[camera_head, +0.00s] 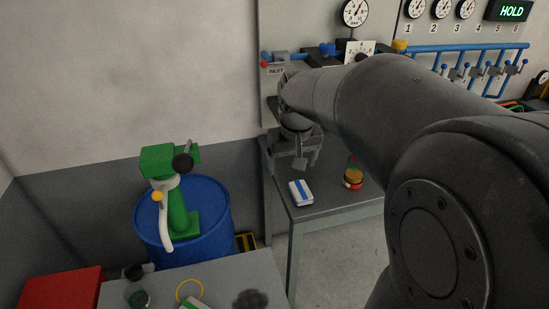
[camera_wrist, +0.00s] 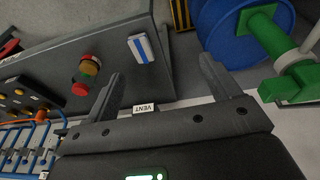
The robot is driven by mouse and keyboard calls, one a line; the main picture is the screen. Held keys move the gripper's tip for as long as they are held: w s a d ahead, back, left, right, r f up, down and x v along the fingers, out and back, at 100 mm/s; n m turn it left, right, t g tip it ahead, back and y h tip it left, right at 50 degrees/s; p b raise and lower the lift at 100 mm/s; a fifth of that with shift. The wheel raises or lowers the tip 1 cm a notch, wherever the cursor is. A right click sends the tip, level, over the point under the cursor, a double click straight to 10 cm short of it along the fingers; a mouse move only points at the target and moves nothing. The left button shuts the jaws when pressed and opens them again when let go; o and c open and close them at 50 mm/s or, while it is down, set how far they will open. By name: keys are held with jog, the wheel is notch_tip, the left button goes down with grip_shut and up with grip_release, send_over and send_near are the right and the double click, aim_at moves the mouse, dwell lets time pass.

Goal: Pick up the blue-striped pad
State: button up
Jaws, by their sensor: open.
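The blue-striped pad (camera_head: 301,193) is a small white block with a blue stripe. It lies on the grey side table (camera_head: 325,206), close to its front left corner. It also shows in the wrist view (camera_wrist: 141,48), beyond the fingertips and left of the middle of the gap. My gripper (camera_head: 291,162) is open and empty above the table, a little behind the pad in the head view. Both fingers of my gripper (camera_wrist: 160,70) show in the wrist view, apart from the pad.
A red, yellow and green round item (camera_head: 353,173) stands right of the pad. A blue drum (camera_head: 220,215) with a green device (camera_head: 172,200) is to the left. A gauge panel (camera_head: 430,25) with blue pipes (camera_head: 455,48) is behind.

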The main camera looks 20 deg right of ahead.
jog(key=w+d+f+g, duration=0.2)
jog(key=w+d+f, duration=0.3)
jog(key=w, duration=0.4)
send_over(301, 189)
jog(key=shift+g, duration=0.4)
jog(key=f, duration=1)
jog(key=a+f, duration=0.1)
jog(key=f, duration=0.4)
jog(key=shift+w+f, duration=0.2)
jog(key=shift+w, duration=0.05)
jog(key=shift+s+d+f, duration=0.1)
jog(key=shift+d+f, duration=0.05)
jog(key=shift+f, duration=0.75)
jog(key=shift+s+d+f, duration=0.1)
jog(key=shift+d+f, duration=0.05)
jog(key=shift+f, duration=0.75)
jog(key=shift+s+d+f, duration=0.1)
jog(key=shift+d+f, duration=0.05)
jog(key=shift+f, duration=0.75)
jog(key=shift+c, duration=0.3)
jog(key=c, duration=1)
jog(key=shift+r, duration=0.15)
